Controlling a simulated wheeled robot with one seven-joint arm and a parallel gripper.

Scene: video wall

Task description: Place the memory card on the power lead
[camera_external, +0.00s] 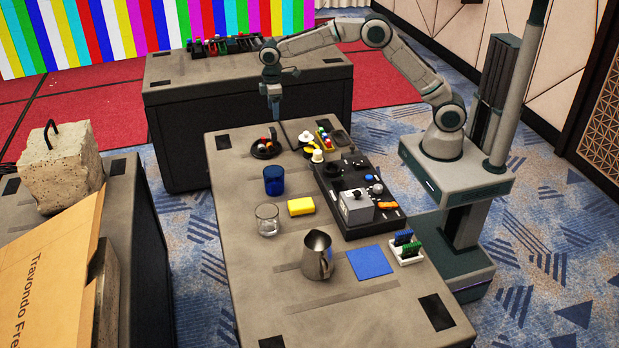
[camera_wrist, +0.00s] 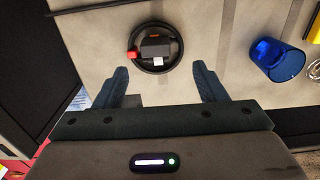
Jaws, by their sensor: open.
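My gripper (camera_external: 273,113) points down over the far left end of the grey table. In the wrist view, my gripper's fingers (camera_wrist: 162,75) are apart with nothing held between them. Ahead of the fingertips lies a round black ring, possibly the coiled power lead (camera_wrist: 133,45). In the external view it is the dark round thing (camera_external: 265,151) below my gripper. Inside the ring is a small black block (camera_wrist: 156,45) with a white patch and an orange spot; a red piece sits at its left. I cannot tell for sure which thing is the memory card.
A blue cup (camera_external: 274,180), a clear glass (camera_external: 267,219), a yellow sponge (camera_external: 301,207), a metal jug (camera_external: 317,255) and a blue square (camera_external: 369,262) stand along the table. A white rack (camera_external: 406,257) holds green and blue cards. A black panel (camera_external: 370,224) lines the right side.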

